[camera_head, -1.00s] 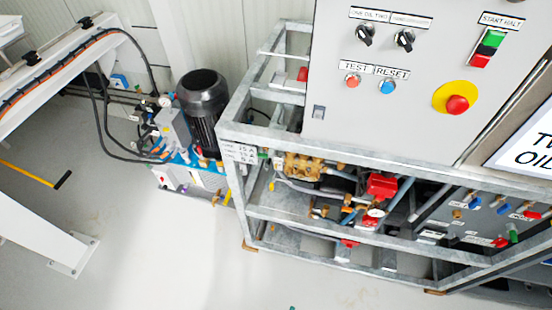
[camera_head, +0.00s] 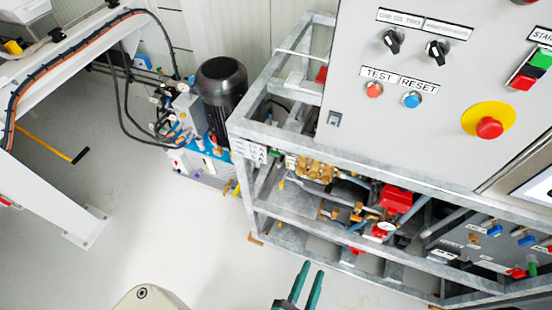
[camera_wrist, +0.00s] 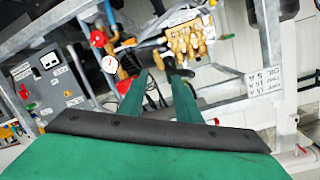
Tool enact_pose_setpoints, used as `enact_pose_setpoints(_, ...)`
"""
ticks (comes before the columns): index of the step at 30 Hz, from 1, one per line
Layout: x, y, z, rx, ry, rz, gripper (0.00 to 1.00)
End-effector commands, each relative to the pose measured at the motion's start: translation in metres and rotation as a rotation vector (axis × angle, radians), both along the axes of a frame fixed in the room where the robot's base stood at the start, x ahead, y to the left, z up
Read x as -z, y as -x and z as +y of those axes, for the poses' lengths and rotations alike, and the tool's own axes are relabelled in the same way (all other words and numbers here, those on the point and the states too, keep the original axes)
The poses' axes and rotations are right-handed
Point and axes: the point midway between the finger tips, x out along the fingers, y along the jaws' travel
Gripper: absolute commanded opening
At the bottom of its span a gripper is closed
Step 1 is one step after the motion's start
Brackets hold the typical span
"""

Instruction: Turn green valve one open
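A small green handle (camera_head: 531,268) shows on the grey valve panel low at the right of the head view, beside a red one. Its label is too small to read, so I cannot tell whether it is valve one. Small green parts (camera_wrist: 31,107) also show at the left of the wrist view. My gripper (camera_head: 313,269) has two teal fingers at the bottom of the head view, in front of the metal frame and well left of the panel. In the wrist view, my gripper (camera_wrist: 158,78) is open and empty, pointing toward the brass pump (camera_wrist: 187,40).
The galvanised frame (camera_head: 340,228) holds the brass pump, a red box (camera_head: 396,199) and pipes. A grey control cabinet (camera_head: 400,130) with knobs and buttons stands above. A black motor (camera_head: 221,98) stands left. Grey floor (camera_head: 190,245) is clear in front.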

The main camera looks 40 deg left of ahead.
Motion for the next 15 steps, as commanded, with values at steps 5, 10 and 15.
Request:
enact_pose_setpoints(5,0.018,-0.061,0.047,-0.081,-0.276,0.022,0.30)
enact_pose_setpoints(10,0.026,-0.113,0.105,-0.157,-0.544,0.084,0.30)
enact_pose_setpoints(15,0.023,-0.154,0.173,-0.230,-0.793,0.172,0.30)
